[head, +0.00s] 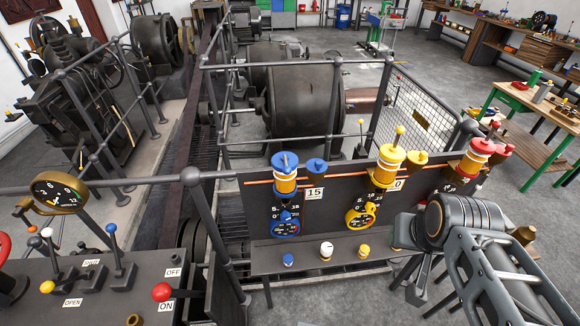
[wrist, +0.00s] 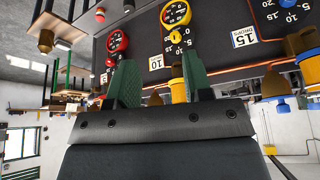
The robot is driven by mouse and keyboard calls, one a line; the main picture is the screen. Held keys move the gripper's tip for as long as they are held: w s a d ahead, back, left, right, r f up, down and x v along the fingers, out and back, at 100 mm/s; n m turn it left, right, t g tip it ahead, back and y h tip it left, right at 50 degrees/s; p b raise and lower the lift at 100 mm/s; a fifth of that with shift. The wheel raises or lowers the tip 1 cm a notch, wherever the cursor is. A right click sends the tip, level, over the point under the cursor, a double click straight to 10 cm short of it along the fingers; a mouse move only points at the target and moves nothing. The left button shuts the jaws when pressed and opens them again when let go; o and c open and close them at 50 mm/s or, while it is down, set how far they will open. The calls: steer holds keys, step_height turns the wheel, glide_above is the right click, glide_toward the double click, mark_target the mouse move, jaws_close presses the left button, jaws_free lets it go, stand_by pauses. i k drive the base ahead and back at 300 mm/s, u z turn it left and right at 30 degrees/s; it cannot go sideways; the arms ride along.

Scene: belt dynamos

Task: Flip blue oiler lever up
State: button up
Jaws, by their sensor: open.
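My gripper (head: 403,232) is at the panel's right part in front of the yellow oiler (head: 390,165), well right of the blue oiler. In the wrist view, my gripper's (wrist: 162,88) green fingers are apart with nothing held between them.
A red oiler (head: 475,158) stands at the panel's right end. A yellow dial (head: 362,215) and several small knobs sit on the panel and its ledge. Grey railings (head: 270,65) run behind. A lever console (head: 90,285) is at lower left.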

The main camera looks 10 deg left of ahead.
mark_target(286, 169)
steer(key=z, duration=1.65)
steer(key=k, duration=1.8)
steer(key=u, duration=2.45)
steer(key=i, duration=0.5)
steer(key=z, duration=0.05)
